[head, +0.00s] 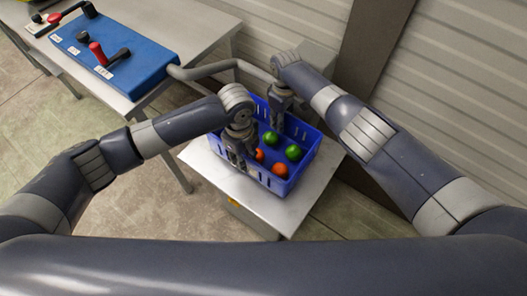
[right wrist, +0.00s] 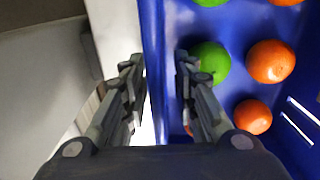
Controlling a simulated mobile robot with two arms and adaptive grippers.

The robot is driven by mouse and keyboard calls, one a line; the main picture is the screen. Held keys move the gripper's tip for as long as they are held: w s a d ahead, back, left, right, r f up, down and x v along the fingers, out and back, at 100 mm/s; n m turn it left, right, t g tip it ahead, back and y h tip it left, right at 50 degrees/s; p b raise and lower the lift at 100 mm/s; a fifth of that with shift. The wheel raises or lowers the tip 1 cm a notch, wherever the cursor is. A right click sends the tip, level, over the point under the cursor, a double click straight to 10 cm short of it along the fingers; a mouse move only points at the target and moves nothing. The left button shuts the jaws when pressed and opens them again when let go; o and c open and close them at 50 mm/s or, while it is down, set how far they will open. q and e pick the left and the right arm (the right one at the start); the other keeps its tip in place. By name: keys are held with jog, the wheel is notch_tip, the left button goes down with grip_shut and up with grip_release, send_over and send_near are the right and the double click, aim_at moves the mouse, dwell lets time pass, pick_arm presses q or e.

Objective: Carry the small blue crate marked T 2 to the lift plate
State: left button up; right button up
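A small blue crate (head: 283,186) with slotted walls sits on a pale flat plate (head: 290,217) in the head view, holding green and orange round fruit. No T 2 mark shows. My right gripper (head: 278,119) is at the crate's far wall. In the right wrist view its fingers (right wrist: 158,70) stand apart, one outside and one inside the crate wall (right wrist: 153,25), with a gap visible. My left gripper (head: 237,158) points down at the crate's left wall; whether its fingers grip the wall cannot be told. I cannot tell whether the pale plate is the lift plate.
A grey table (head: 200,35) at upper left carries a blue panel (head: 125,62) with a red-handled lever (head: 98,53) and black ones. A grey bent tube (head: 205,69) runs from near it behind the crate. A ribbed shutter wall (head: 460,80) stands at right. Bare floor shows at left.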

pick_arm(q)
notch_tip(320, 180, up, 9)
jog(key=shift+r, duration=0.1)
pick_arm(e)
jog(key=shift+r, duration=0.1)
notch_tip(320, 180, up, 12)
jog(key=shift+f, duration=0.1)
dwell(0.3)
pick_arm(q)
jog(key=shift+a, duration=0.1)
pick_arm(e)
jog(key=shift+a, duration=0.1)
dwell(0.3)
